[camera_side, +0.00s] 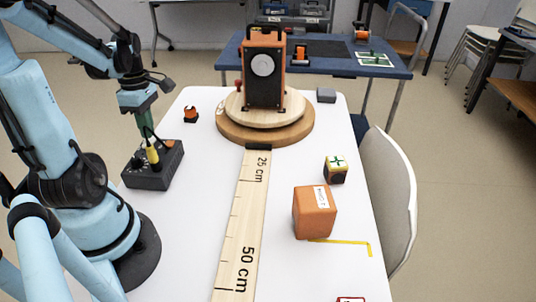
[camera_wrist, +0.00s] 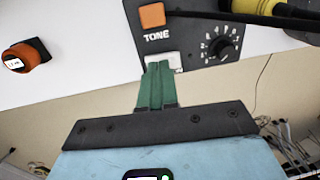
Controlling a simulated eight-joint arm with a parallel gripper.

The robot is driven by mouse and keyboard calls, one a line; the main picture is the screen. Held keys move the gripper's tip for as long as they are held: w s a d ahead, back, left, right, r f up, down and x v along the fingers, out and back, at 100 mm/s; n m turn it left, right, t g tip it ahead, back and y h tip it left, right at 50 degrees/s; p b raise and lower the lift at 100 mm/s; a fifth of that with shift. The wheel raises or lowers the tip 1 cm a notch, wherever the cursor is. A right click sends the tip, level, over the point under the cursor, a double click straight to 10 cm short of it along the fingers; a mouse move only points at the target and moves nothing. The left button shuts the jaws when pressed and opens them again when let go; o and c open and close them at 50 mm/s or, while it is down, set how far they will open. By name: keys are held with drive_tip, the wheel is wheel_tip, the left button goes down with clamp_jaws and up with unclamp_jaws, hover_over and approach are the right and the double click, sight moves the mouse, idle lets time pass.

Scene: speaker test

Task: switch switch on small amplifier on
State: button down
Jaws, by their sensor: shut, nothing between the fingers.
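The small amplifier (camera_side: 153,172) is a dark grey box on the left of the white table, with a yellow plug (camera_side: 152,156) on top. In the wrist view its dark panel (camera_wrist: 185,38) has an orange square part (camera_wrist: 152,15) above the word TONE and a black knob (camera_wrist: 222,47) with a number scale. My gripper's green fingers (camera_wrist: 160,68) are shut and empty, their tips over a pale patch just below TONE. In the side view my gripper (camera_side: 149,136) points down just above the amplifier. I cannot tell whether the tips touch it, nor the switch position.
A black and orange speaker (camera_side: 263,88) stands on a round wooden turntable (camera_side: 235,132). A wooden ruler (camera_side: 245,215) runs toward the front. An orange box (camera_side: 314,214) and a small dark block (camera_side: 336,172) stand at right. A small orange object (camera_side: 191,115) is behind the amplifier.

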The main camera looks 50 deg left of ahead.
wheel_tip(320, 180, up, 13)
drive_tip(key=w+a, duration=0.1)
drive_tip(key=shift+w+a, duration=0.15)
idle(0.3)
drive_tip(key=shift+s+d, duration=0.45)
drive_tip(key=shift+s, duration=0.2)
drive_tip(key=shift+f, duration=0.1)
drive_tip(key=f, duration=0.4)
drive_tip(key=s+d+f, duration=0.1)
drive_tip(key=f, duration=0.8)
drive_tip(key=shift+s+d+f, duration=0.15)
drive_tip(key=shift+d+f, duration=0.05)
drive_tip(key=shift+f, duration=0.15)
